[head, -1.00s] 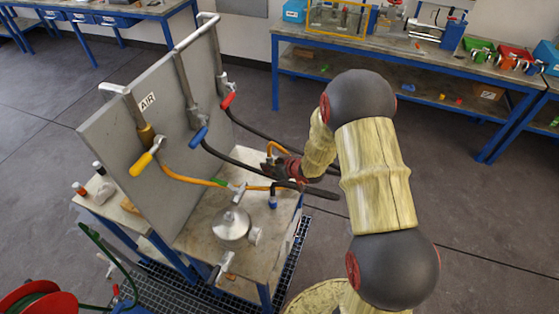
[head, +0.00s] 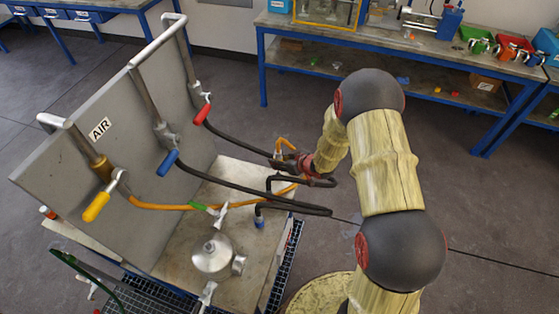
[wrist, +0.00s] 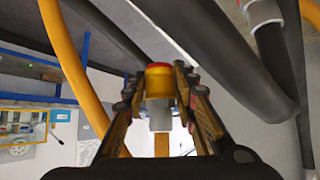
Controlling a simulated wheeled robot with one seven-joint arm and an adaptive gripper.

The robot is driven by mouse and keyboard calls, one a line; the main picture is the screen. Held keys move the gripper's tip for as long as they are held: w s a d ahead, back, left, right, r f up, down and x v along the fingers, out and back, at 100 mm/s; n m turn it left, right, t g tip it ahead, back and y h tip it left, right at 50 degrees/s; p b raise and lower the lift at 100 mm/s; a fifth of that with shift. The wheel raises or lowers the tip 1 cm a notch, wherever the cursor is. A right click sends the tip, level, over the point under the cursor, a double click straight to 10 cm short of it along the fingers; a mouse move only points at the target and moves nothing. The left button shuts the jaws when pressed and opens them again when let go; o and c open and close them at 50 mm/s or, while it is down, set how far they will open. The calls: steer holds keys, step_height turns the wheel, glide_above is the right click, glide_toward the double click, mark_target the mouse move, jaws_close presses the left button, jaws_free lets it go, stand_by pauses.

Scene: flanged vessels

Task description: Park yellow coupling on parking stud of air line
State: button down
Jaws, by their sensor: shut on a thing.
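My gripper (wrist: 160,95) is shut on the yellow coupling (wrist: 160,88), which has a red ring at one end and a grey metal part at the other. In the head view my gripper (head: 284,162) is above the far right of the bench, right of the panel, and the coupling is too small to make out. The yellow hose (head: 160,206) runs from the air line's yellow-handled valve (head: 97,206), below the AIR label (head: 100,129), toward my gripper. I cannot pick out the parking stud in either view.
Two dark hoses run from the blue (head: 168,163) and red (head: 202,115) handles past my gripper. Dark hoses also pass close to it in the wrist view (wrist: 225,60). A metal vessel (head: 212,255) stands on the bench. The grey panel (head: 70,170) bounds the left side.

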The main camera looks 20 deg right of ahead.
mark_target(279, 174)
steer(key=shift+f+b, duration=1.95)
steer(key=shift+f, duration=0.75)
steer(key=shift+f, duration=0.2)
steer(key=shift+f+b, duration=0.3)
steer(key=shift+f, duration=0.05)
steer(key=shift+f+b, duration=0.9)
steer(key=shift+f, duration=0.45)
steer(key=c, duration=1.3)
jaws_free()
steer(key=shift+c, duration=0.2)
steer(key=v, duration=1.2)
